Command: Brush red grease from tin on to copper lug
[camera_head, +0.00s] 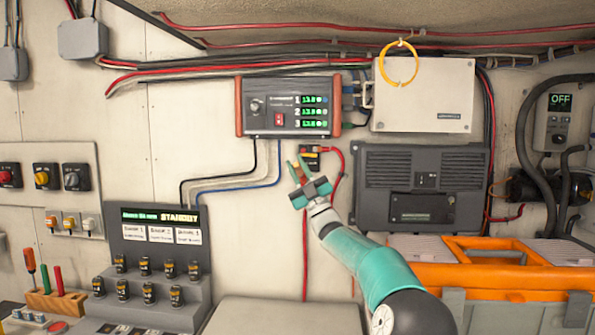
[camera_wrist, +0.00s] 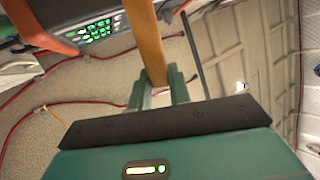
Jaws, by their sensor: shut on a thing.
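My gripper (camera_head: 300,172) is raised in front of the back wall, just below the three-channel panel. In the wrist view its green fingers (camera_wrist: 157,86) are shut on a tan wooden handle (camera_wrist: 146,40), which I take for the brush. The handle runs out of the top of that view, so its bristles are hidden. A small black terminal block (camera_head: 311,158) with a red cable sits on the wall beside my fingertips. The copper lug cannot be made out. A red round patch (camera_head: 56,327) at the lower left may be the grease tin, but it is too small to tell.
The panel (camera_head: 284,107) with green readouts is close above my gripper. A dark grey ribbed unit (camera_head: 420,180) is to the right, above an orange case (camera_head: 470,270). A wooden rack (camera_head: 55,303) with upright tools stands lower left. Cables hang near the gripper.

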